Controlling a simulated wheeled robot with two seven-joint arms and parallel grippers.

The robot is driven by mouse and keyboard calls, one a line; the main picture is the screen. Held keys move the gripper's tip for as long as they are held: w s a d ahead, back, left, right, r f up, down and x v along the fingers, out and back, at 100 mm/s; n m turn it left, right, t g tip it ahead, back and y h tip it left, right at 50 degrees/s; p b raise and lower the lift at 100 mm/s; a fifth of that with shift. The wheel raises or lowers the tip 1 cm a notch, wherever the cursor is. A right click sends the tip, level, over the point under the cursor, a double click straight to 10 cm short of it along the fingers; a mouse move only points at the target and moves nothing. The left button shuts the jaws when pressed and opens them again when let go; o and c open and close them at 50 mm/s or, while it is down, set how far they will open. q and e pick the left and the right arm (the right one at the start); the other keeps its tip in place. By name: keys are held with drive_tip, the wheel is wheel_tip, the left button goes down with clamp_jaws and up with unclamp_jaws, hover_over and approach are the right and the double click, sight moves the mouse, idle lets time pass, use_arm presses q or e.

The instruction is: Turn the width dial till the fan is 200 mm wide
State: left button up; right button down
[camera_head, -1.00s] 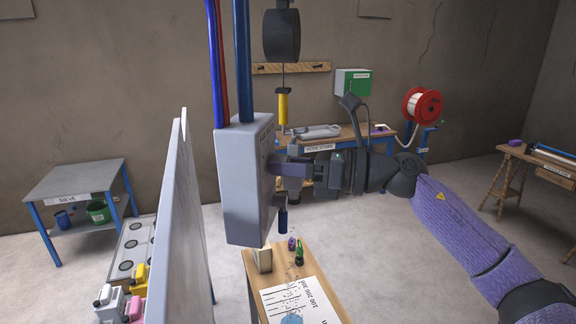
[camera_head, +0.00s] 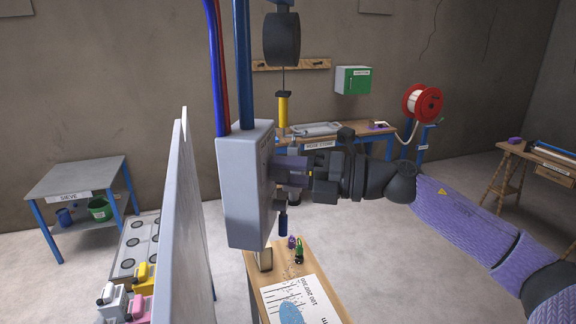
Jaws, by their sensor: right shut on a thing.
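The width dial (camera_head: 287,168) is a purple knob on the right face of the grey box (camera_head: 240,190). My right gripper (camera_head: 306,173) comes in from the right and is shut on the dial; its jaws hide part of it. A blue nozzle (camera_head: 283,224) points down beside the box. Below it, a white sheet (camera_head: 318,311) with printed lines and a 100, 200, 300 scale lies on a wooden table. A blue oval fan mark (camera_head: 291,313) shows on the sheet, cut by the picture's lower edge, so its width cannot be read. My left gripper is not in view.
A tall grey panel (camera_head: 178,220) stands left of the box. Small green and purple items (camera_head: 299,252) stand on the table behind the sheet. A hose store bench (camera_head: 345,140) is behind my gripper. A sieve table (camera_head: 75,180) is at the left.

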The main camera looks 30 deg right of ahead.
drive_tip(key=shift+m+p, duration=0.3)
drive_tip(key=shift+m, duration=0.5)
drive_tip(key=shift+c, duration=1.3)
unclamp_jaws()
drive_tip(key=b+v, duration=0.6)
drive_tip(key=v, duration=0.4)
drive_tip(key=shift+b, duration=0.35)
